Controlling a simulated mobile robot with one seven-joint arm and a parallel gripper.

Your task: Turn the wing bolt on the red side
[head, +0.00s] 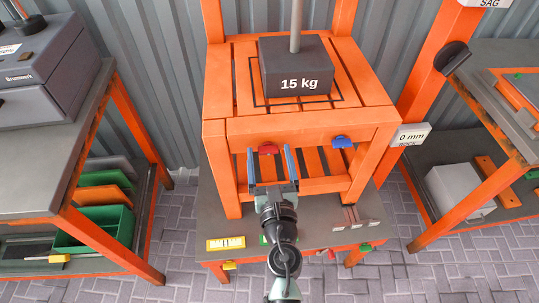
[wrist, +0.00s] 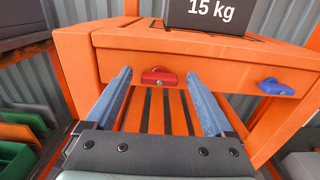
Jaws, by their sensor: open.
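The red wing bolt (head: 268,149) sits on the front rail of an orange slatted stool (head: 300,127), left of the rail's middle. In the wrist view the red wing bolt (wrist: 159,77) lies roughly level, between and beyond my two blue fingers. My gripper (head: 268,151) is open and empty in front of the rail. In the wrist view my gripper (wrist: 163,85) has its fingers spread wide on either side of the bolt; I see no contact. A blue wing bolt (head: 341,142) is on the same rail to the right, and it shows in the wrist view (wrist: 276,87).
A dark 15 kg block (head: 295,66) with a rod stands on the stool. The stool rests on a grey bench (head: 220,222) with a yellow label and small blocks. Side benches stand left (head: 35,170) and right. An orange post rises close on the right.

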